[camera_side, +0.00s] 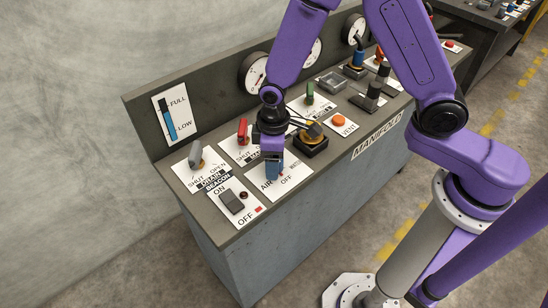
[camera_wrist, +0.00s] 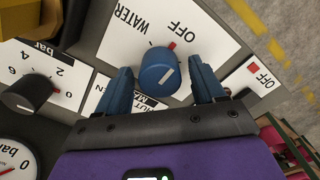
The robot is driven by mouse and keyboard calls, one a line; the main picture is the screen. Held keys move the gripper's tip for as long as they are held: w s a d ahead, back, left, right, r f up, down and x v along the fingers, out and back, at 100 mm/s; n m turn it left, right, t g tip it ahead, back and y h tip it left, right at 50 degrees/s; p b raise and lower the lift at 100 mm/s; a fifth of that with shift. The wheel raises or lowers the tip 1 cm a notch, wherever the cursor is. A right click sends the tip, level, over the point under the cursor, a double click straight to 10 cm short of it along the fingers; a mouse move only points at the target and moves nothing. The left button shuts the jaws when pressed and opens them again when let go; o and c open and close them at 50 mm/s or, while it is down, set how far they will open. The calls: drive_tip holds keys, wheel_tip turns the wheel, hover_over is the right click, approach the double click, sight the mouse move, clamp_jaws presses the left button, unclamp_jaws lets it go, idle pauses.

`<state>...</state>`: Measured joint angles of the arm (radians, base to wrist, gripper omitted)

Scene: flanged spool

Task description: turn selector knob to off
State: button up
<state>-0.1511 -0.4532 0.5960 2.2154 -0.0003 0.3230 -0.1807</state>
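The selector knob (camera_wrist: 160,72) is round and blue with a white pointer line, on a white plate (camera_wrist: 205,28) lettered OFF and WATER. In the wrist view the line slants to the upper right, while the red mark by OFF lies above the knob. In the side view the plate (camera_side: 291,184) reads AIR, OFF and WATER, with the knob largely hidden by my gripper (camera_side: 272,172). My gripper's blue fingers (camera_wrist: 160,68) are open, one on each side of the knob, with gaps visible. I cannot tell any contact.
The beacon rocker switch (camera_side: 232,201) is left of the plate. A yellow-and-black control (camera_side: 311,138) stands close on the right, and a red-handled lever (camera_side: 242,130) and a grey lever (camera_side: 195,153) stand behind. Gauges (camera_side: 254,72) line the back panel. The bench's front edge is near.

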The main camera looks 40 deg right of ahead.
drive_tip(key=shift+s+r, duration=0.1)
wheel_tip(320, 180, up, 17)
drive_tip(key=shift+r, duration=0.15)
idle(0.6)
drive_tip(key=s+d+n, duration=0.1)
drive_tip(key=s+d, duration=0.6)
drive_tip(key=s, duration=0.3)
drive_tip(key=s+d+n, duration=0.2)
drive_tip(key=s+d, duration=0.4)
drive_tip(key=s, duration=0.5)
drive_tip(key=shift+s+d+f+n, duration=0.2)
drive_tip(key=shift+d+f+n, duration=0.05)
drive_tip(key=shift+d+n, duration=0.1)
